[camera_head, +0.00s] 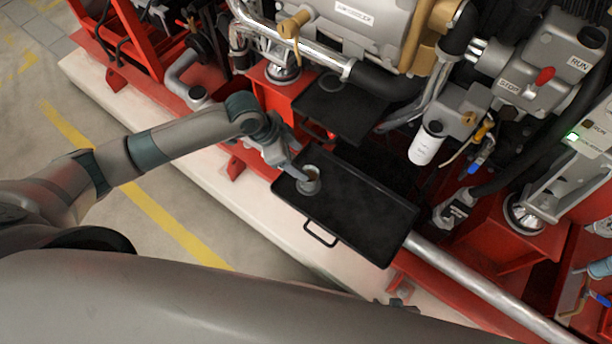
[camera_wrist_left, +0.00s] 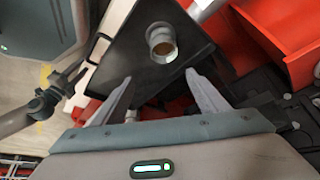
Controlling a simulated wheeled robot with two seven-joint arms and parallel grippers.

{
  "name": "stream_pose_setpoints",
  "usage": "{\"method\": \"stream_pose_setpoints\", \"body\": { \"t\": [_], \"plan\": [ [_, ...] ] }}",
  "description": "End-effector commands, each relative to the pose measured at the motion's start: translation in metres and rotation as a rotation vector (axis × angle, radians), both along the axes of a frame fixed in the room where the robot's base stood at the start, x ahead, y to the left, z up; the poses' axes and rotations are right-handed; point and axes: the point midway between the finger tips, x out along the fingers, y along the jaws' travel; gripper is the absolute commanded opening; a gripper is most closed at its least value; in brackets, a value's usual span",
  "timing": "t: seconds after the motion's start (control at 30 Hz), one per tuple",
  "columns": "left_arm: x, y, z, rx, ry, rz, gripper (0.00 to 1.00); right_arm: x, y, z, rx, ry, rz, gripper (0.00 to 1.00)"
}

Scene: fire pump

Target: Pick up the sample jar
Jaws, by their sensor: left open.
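The sample jar (camera_head: 311,175) is a small, clear, open-topped jar with brown contents. It stands upright on the black tray (camera_head: 362,216), near the tray's left end. My left gripper (camera_head: 295,171) is right beside the jar, on its left in the head view. In the left wrist view the jar (camera_wrist_left: 162,44) is beyond the fingertips of my open, empty left gripper (camera_wrist_left: 160,76), roughly centred between them. Whether a finger touches the jar cannot be told. My right gripper is not in view.
The tray has a wire handle (camera_head: 320,237) at its front side and bare room right of the jar. A second dark tray (camera_head: 340,108) lies behind it. A white filter (camera_head: 426,145), hoses and the red frame (camera_head: 515,232) crowd the back and right.

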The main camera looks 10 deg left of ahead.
Motion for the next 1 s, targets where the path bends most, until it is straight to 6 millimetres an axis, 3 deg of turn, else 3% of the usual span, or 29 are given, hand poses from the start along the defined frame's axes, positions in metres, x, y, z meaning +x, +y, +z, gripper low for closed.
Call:
{"method": "stream_pose_setpoints", "body": {
  "t": [0.2, 0.67, 0.87, 1.0],
  "plan": [
    [0.003, 0.023, 0.012, 0.047, 0.025, -0.045, 0.67, 0.002, 0.006, 0.001, 0.008, 0.002, -0.005, 0.38],
    [0.003, 0.025, 0.013, 0.052, 0.031, -0.05, 0.67, -0.001, -0.012, -0.001, -0.015, 0.008, 0.002, 0.38],
    [0.005, 0.02, -0.002, 0.051, 0.033, -0.049, 0.67, -0.001, -0.01, -0.001, -0.013, 0.005, 0.001, 0.38],
    [0.008, 0.012, -0.022, 0.052, 0.034, -0.048, 0.67, -0.001, -0.006, 0.0, -0.007, 0.003, 0.001, 0.38]
  ]
}}
